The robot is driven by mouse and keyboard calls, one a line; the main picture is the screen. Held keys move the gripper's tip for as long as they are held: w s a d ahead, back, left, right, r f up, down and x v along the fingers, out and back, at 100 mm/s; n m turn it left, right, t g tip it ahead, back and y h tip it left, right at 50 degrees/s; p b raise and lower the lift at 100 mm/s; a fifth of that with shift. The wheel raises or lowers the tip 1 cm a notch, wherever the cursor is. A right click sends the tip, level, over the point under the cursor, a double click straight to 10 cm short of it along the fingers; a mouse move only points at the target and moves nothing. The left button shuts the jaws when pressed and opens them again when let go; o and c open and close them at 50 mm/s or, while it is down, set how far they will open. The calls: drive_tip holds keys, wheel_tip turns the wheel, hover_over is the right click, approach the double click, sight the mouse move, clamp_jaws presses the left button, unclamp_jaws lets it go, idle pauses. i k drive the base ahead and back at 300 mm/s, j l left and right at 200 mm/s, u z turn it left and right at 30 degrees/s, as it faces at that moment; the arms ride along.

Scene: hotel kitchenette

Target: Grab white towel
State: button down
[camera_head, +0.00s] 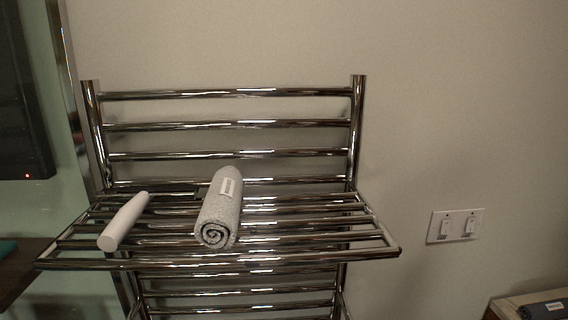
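A rolled towel (216,212), light grey to white with a small white label, lies on the chrome rack shelf (370,229). Its spiral end faces me and its length runs toward the wall. My gripper is not in view, so its state and its place relative to the towel do not show.
A smooth white cylinder (124,221) lies on the shelf left of the towel. The chrome rack's upright bars (230,125) stand behind. A switch plate (456,225) is on the wall at right. A dark rolled item (545,310) lies at the lower right corner.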

sight(217, 226)
drive_tip(key=k+j+u, duration=0.1)
drive_tip(key=u, duration=0.25)
drive_tip(key=k+j+u, duration=0.15)
drive_tip(key=u, duration=0.2)
drive_tip(key=k, duration=0.05)
